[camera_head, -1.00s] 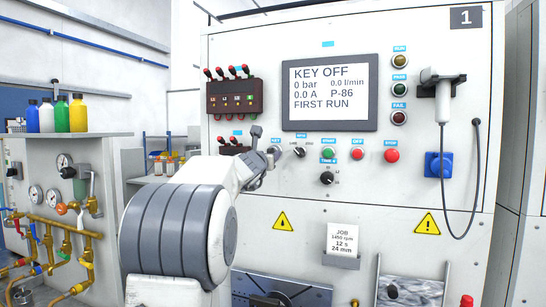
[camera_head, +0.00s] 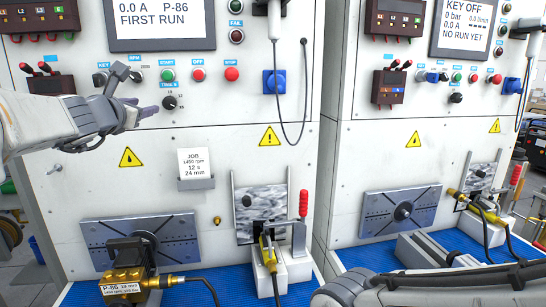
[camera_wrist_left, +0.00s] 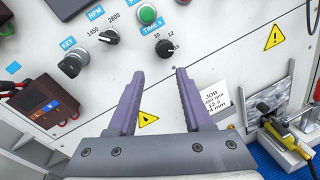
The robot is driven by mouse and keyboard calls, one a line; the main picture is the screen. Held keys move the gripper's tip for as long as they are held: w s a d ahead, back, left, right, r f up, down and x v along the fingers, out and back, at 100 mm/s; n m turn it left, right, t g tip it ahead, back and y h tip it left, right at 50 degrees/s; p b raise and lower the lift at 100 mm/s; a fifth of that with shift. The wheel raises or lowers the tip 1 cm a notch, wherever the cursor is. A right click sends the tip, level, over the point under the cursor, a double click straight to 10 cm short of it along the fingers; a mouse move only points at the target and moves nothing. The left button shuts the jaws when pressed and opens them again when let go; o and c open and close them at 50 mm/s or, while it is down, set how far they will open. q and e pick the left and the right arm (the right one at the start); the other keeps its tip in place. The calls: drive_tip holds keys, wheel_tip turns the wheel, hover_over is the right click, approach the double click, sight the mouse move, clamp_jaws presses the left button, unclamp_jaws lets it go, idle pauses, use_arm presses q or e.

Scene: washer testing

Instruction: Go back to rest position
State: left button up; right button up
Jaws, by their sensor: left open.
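My left gripper (camera_head: 136,92) comes in from the left in front of the test panel, with its fingers apart and nothing between them. In the left wrist view the two purple fingers (camera_wrist_left: 160,90) are spread, with bare white panel between them. The TIME S knob (camera_wrist_left: 166,46) is just beyond the fingertips, and the KEY switch (camera_wrist_left: 72,64) and RPM knob (camera_wrist_left: 110,36) are to the left. A grey arm link of mine (camera_head: 430,287) shows at the bottom right; its gripper is out of view.
A brass pump labelled P-86 (camera_head: 128,270) sits on the blue mat (camera_head: 190,295). A clamp with a red handle (camera_head: 303,205) and a job card (camera_head: 196,163) are right of it. A second test panel (camera_head: 365,150) stands at the right.

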use_arm(q)
drive_tip(key=s+d+f+m+g+h, duration=0.1)
drive_tip(key=d+f+m+h, duration=0.25)
drive_tip(key=d, duration=0.25)
drive_tip(key=d+f+m+g+h, duration=0.1)
drive_tip(key=d+f+m+h, duration=0.2)
drive_tip(key=d, duration=0.4)
drive_tip(key=s+d+f+m+g+h, duration=0.1)
drive_tip(key=s+d+f+m+g, duration=0.3)
drive_tip(key=s+d+f+m, duration=0.4)
drive_tip(key=s+d+f+m+g+h, duration=0.1)
drive_tip(key=s+d+f+m+g, duration=0.35)
drive_tip(key=d+f+m, duration=0.35)
drive_tip(key=s+d+f+m+g+y, duration=0.1)
drive_tip(key=s+d+f+m+g, duration=0.15)
drive_tip(key=s+f+m, duration=0.4)
drive_tip(key=s+d+f+m+g+y, duration=0.1)
drive_tip(key=s+f+m+g, duration=0.15)
drive_tip(key=s, duration=0.65)
drive_tip(key=s+a+f+m+g+y, duration=0.2)
drive_tip(key=s+a+f+m+y, duration=0.2)
drive_tip(key=s+m, duration=0.4)
drive_tip(key=shift+s+a+f, duration=0.2)
drive_tip(key=shift+a+f, duration=0.2)
drive_tip(key=shift+a, duration=0.3)
